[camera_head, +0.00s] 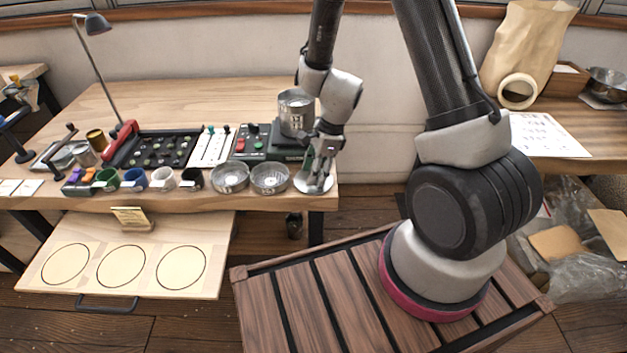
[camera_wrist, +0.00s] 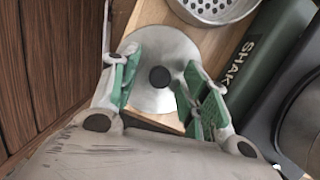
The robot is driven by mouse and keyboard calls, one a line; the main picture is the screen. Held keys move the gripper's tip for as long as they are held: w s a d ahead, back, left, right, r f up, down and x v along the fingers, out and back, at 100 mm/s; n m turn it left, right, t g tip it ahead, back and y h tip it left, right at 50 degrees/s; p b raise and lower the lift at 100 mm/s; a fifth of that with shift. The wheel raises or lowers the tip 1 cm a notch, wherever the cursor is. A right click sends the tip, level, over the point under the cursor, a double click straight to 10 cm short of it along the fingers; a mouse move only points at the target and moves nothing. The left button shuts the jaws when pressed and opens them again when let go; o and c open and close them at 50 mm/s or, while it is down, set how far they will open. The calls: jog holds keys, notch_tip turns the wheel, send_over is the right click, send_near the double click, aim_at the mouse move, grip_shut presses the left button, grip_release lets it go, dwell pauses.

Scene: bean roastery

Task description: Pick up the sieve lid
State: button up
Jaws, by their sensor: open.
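The sieve lid (camera_wrist: 160,99) is a round, silvery metal disc with a black knob (camera_wrist: 160,77) at its centre. It lies at the front right corner of the wooden workbench. In the head view the lid (camera_head: 303,183) is partly hidden behind my gripper (camera_head: 318,186). In the wrist view my gripper (camera_wrist: 155,85) is open, its green-padded fingers on either side of the knob and above the lid. The knob stands between the pads with a gap on each side. I cannot tell the exact height of the fingertips over the lid.
Two metal sieves (camera_head: 231,177) (camera_head: 270,178) stand left of the lid. Behind is a dark green shaker base (camera_wrist: 250,60) with a metal pot (camera_head: 296,113) on it. Several small cups line the front edge. A pulled-out board (camera_head: 205,282) with three circles sits below.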

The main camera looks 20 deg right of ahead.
grip_shut()
jog(key=shift+r, duration=0.15)
